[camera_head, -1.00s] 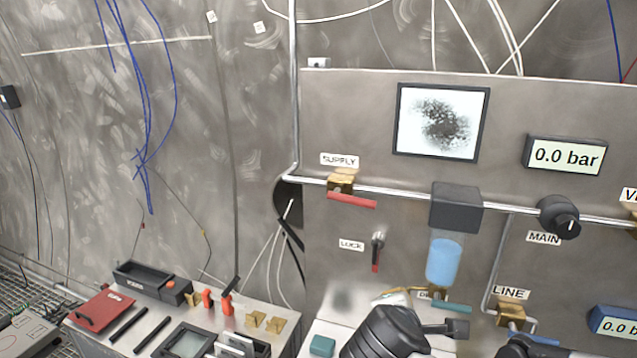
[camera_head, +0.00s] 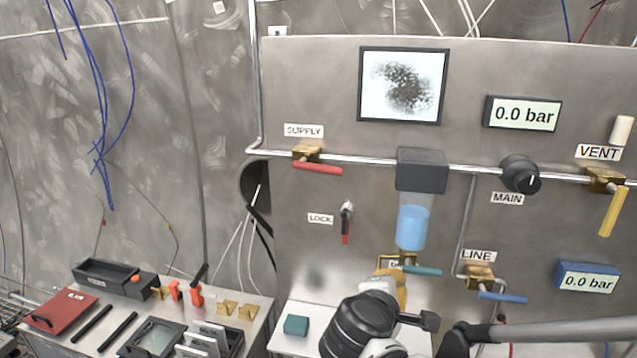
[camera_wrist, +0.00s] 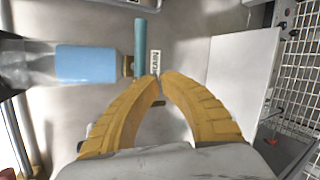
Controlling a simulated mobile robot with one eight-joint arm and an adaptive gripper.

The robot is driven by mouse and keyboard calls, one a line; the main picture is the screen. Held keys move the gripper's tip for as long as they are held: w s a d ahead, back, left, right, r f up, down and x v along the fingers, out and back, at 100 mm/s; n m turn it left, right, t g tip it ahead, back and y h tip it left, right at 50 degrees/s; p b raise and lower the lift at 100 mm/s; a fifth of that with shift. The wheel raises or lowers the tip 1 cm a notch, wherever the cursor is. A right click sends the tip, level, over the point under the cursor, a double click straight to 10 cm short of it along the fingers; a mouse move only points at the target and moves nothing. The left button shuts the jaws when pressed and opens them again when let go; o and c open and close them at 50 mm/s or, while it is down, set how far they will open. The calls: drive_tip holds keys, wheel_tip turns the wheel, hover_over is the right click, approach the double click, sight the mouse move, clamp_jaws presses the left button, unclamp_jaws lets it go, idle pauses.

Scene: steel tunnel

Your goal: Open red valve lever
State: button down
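The red valve lever (camera_head: 318,169) sits on the brass SUPPLY valve (camera_head: 306,153) at the panel's upper left, lying nearly along the pipe. My gripper (camera_head: 393,268) is low in front of the panel, below and right of the red lever and apart from it. In the wrist view, its yellow fingers (camera_wrist: 160,78) curve together with their tips meeting, and nothing shows between them. The teal drain lever (camera_wrist: 140,45) and the blue filter bowl (camera_wrist: 86,64) are just beyond the tips.
The LOCK switch (camera_head: 346,222) with a small red lever is below the SUPPLY valve. The filter (camera_head: 412,226) hangs from the pipe. A blue LINE lever (camera_head: 502,296) and yellow VENT lever (camera_head: 613,211) are to the right. A tool table (camera_head: 262,303) stands left.

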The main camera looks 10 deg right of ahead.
sight(319, 167)
drive_tip(key=w+a+r+n+t+h+p, duration=0.1)
drive_tip(key=w+a+r+n+t, duration=0.1)
drive_tip(key=a+r+n+t, duration=0.5)
drive_tip(key=w+a+r+n+t, duration=0.2)
drive_tip(key=a+n+t, duration=0.2)
drive_tip(key=a+n, duration=0.5)
drive_tip(key=w+d+r, duration=0.2)
drive_tip(key=w+r, duration=0.5)
drive_tip(key=r, duration=0.1)
drive_tip(key=shift+d+r+m, duration=0.25)
drive_tip(key=shift+m, duration=0.05)
drive_tip(key=shift+s, duration=0.1)
